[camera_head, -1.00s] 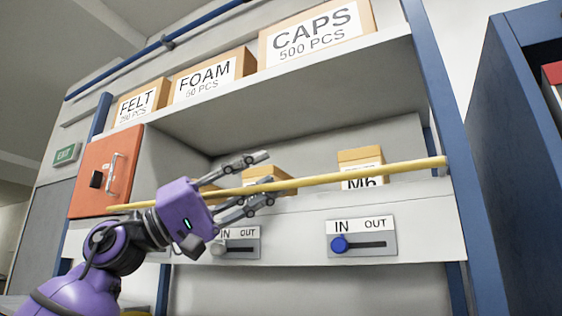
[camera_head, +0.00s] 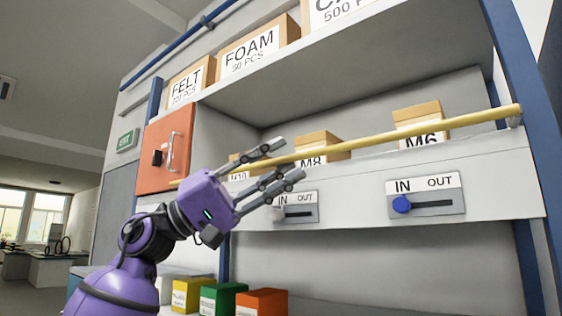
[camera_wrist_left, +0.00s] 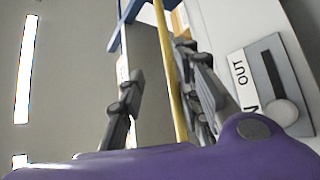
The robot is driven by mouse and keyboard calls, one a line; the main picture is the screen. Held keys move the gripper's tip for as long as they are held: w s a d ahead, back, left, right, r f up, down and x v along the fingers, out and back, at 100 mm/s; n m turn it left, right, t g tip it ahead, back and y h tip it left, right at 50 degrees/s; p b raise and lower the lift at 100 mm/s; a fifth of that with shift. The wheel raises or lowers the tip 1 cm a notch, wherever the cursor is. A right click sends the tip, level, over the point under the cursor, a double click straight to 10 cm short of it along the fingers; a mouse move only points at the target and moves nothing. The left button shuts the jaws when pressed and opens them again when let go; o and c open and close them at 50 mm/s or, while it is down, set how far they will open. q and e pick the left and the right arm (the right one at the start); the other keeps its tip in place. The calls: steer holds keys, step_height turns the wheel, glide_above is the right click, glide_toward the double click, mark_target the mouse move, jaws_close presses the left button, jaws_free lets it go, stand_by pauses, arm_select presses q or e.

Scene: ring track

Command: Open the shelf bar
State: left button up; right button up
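The yellow shelf bar (camera_head: 400,134) runs across the shelf front, from the blue right post to near the orange box at the left. My left gripper (camera_head: 293,159) is open, and the bar passes between its upper and lower fingers in the head view. In the left wrist view the bar (camera_wrist_left: 166,50) also runs between the spread fingers of the left gripper (camera_wrist_left: 157,65), with a gap to the left finger. Whether either finger touches the bar is hard to tell. Two sliders show below: one with a blue knob (camera_head: 402,204) at IN, one with a grey knob (camera_head: 278,214) at IN. My right gripper is not in view.
Small M6 (camera_head: 418,112) and M8 (camera_head: 318,138) boxes stand behind the bar. An orange box (camera_head: 166,150) with a handle is at the shelf's left end. FELT and FOAM boxes (camera_head: 250,48) sit above. Yellow, green and orange boxes (camera_head: 223,299) are below.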

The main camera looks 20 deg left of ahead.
arm_select(q)
steer(key=shift+w+a+f+b, duration=0.25)
steer(key=shift+a+f+b, duration=0.05)
steer(key=shift+a+f, duration=0.2)
steer(key=shift+w+a+f+b, duration=0.2)
steer(key=shift+a+f+b, duration=0.1)
steer(key=shift+a+f, duration=0.2)
steer(key=shift+w+a+f+b, duration=0.4)
steer(key=shift+a+f+b, duration=0.25)
steer(key=shift+a+f, duration=0.2)
steer(key=shift+w+a+f+b, duration=0.4)
steer(key=shift+a+f+b, duration=0.25)
steer(key=shift+a+f, duration=0.15)
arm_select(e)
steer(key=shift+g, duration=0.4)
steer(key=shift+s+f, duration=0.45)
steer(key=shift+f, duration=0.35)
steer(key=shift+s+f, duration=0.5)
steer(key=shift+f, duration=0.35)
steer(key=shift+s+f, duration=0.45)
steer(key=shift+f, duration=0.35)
arm_select(q)
steer(key=shift+d, duration=0.1)
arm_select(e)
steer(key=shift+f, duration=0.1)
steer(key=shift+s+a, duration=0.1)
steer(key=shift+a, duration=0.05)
